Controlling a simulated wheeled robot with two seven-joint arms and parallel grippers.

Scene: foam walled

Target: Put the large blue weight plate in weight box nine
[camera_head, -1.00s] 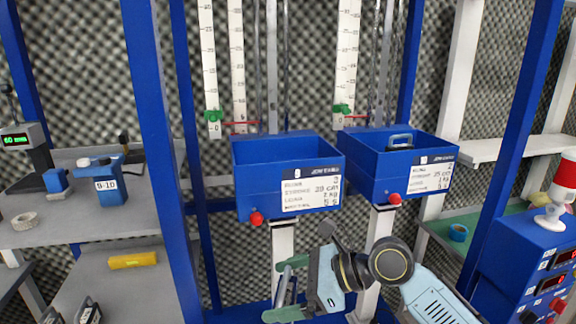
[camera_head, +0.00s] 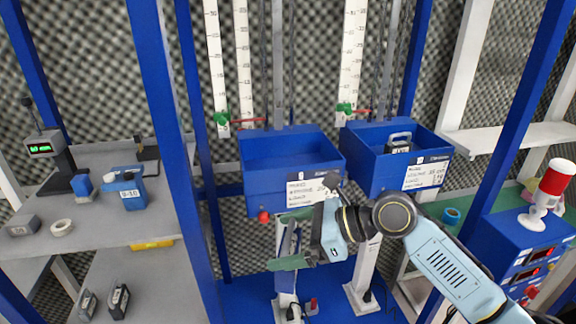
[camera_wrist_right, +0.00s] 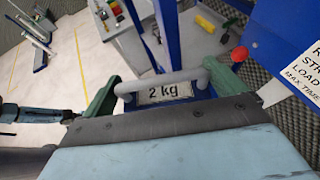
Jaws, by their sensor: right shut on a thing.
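My right gripper (camera_head: 288,240) is shut on the handle of a weight marked "2 kg" (camera_wrist_right: 166,92). In the head view the held weight (camera_head: 287,246) shows edge-on between the green fingers, just below and in front of the left blue weight box (camera_head: 262,180). My right gripper also shows in the wrist view (camera_wrist_right: 165,84), one finger at each end of the grey handle. Most of the plate is hidden below the handle. The left box looks empty inside. The right blue weight box (camera_head: 371,168) holds a weight with a handle (camera_head: 399,142). The box numbers are not clearly readable.
Blue uprights (camera_head: 165,130) stand left of the boxes. A grey shelf (camera_head: 100,215) at the left carries a scale, a blue device and tape. A blue cabinet with a red-topped lamp (camera_head: 557,178) stands at the right. White posts support the boxes.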

